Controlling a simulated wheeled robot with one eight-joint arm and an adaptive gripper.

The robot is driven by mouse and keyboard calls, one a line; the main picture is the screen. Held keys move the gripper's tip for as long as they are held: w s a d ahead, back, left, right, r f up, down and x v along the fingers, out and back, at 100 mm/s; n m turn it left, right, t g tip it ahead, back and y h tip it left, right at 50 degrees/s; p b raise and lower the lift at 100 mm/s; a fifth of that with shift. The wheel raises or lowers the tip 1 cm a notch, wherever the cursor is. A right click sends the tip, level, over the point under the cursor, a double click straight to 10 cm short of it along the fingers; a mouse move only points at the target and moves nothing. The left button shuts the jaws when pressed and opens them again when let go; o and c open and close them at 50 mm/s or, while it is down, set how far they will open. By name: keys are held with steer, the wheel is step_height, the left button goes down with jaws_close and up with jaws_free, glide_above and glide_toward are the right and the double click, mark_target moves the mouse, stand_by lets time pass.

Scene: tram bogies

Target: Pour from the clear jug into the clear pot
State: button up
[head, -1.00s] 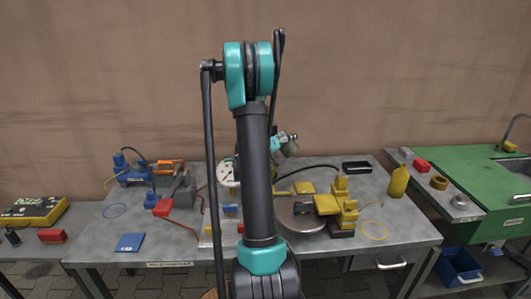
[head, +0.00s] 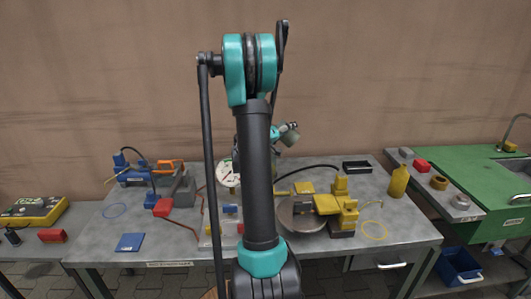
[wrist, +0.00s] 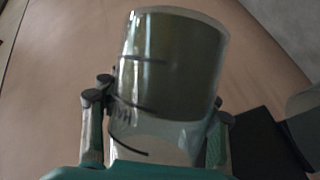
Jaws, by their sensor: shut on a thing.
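The clear jug (wrist: 172,60) fills the middle of the wrist view. It holds a dark olive liquid, is clear below that in the picture, and carries black marks on its wall. My gripper (wrist: 160,105) is shut on it, with one finger on each side. The jug looks a little tilted in that picture. In the head view my gripper (head: 287,134) shows partly behind my arm, above the back of the bench, and the jug is hard to make out there. I cannot pick out the clear pot; my arm hides the middle of the bench.
The grey bench (head: 385,215) holds a yellow clamp device (head: 343,210) beside a round metal plate, a yellow bottle (head: 399,182), a black tray (head: 357,167) and a blue vice-like tool (head: 133,177) at left. A green sink unit (head: 480,190) stands at right.

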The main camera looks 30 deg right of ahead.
steer(key=shift+r, duration=0.4)
steer(key=shift+w+a+r+n+h, duration=0.1)
steer(key=shift+r+n+h, duration=0.4)
steer(key=shift+n, duration=0.35)
steer(key=shift+w+a+r+n+h, duration=0.1)
steer(key=shift+r+n+h, duration=0.2)
steer(key=shift+r+n, duration=0.4)
stand_by(3.3)
steer(key=shift+w+a+r+n+t+h, duration=0.2)
steer(key=shift+w+a+r+n+t, duration=0.15)
steer(key=shift+r+n, duration=0.25)
steer(key=shift+w+a+r+n+t+h, duration=0.15)
steer(key=shift+w+r+n+t+h, duration=0.1)
steer(key=shift+w+r+n, duration=0.25)
stand_by(1.6)
